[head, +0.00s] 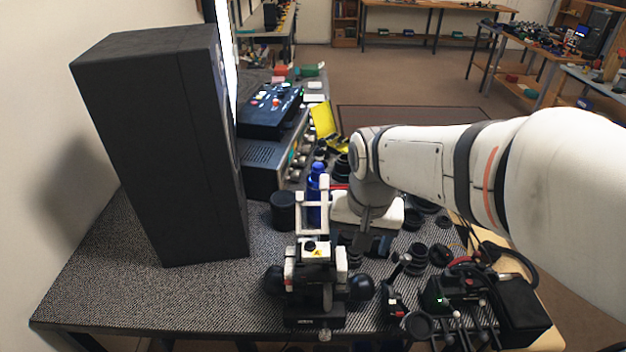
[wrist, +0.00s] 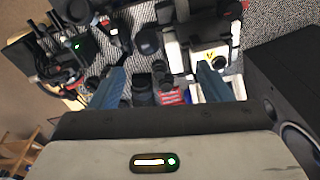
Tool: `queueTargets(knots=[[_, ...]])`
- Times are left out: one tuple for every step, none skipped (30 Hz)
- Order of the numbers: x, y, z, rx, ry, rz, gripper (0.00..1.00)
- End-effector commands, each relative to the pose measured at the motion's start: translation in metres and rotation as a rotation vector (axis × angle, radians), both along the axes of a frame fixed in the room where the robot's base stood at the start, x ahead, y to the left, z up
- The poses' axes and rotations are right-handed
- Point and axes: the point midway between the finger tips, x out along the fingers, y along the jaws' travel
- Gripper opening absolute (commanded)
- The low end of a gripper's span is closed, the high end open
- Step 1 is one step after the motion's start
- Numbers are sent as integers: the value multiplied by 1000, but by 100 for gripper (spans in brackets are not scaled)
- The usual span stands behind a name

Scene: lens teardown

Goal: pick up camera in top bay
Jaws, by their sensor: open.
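My gripper (head: 366,243) reaches down over the bench at the middle of the head view. In the wrist view its two blue-grey fingers (wrist: 160,90) are spread wide with nothing gripped. Black lens-like cylinders (wrist: 143,90) show below and between the fingers, apart from them. A red item (wrist: 172,97) lies beside these cylinders. I cannot make out which thing is the camera, or a top bay. A white and black device with a yellow warning label (head: 315,256) stands in front of my gripper; it also shows in the wrist view (wrist: 207,52), near the right finger.
A tall black speaker (head: 165,150) stands on the bench's left. A blue bottle (head: 314,195) and a black cylinder (head: 283,211) stand behind the labelled device. Black clamps and cables (head: 460,300) crowd the front right. Bare patterned bench top (head: 130,285) lies at the front left.

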Motion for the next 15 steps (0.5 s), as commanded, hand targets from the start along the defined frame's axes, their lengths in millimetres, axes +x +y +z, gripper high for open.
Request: queueTargets(knots=[[14, 14, 11, 2, 31, -31, 76], [21, 21, 12, 3, 44, -54, 78], [29, 29, 13, 4, 61, -84, 81], [35, 36, 13, 4, 72, -105, 84], [40, 42, 13, 3, 82, -125, 86], [46, 49, 12, 1, 95, -149, 88], [50, 54, 12, 0, 102, -165, 88], [53, 58, 11, -1, 109, -179, 88], [56, 63, 10, -3, 116, -194, 88], [58, 66, 9, -4, 119, -205, 88], [59, 68, 8, -4, 124, -212, 88], [61, 70, 5, -5, 128, -220, 88], [61, 71, 3, -6, 129, -224, 88], [62, 71, 0, -6, 129, -226, 88], [62, 72, -5, -7, 131, -227, 88]])
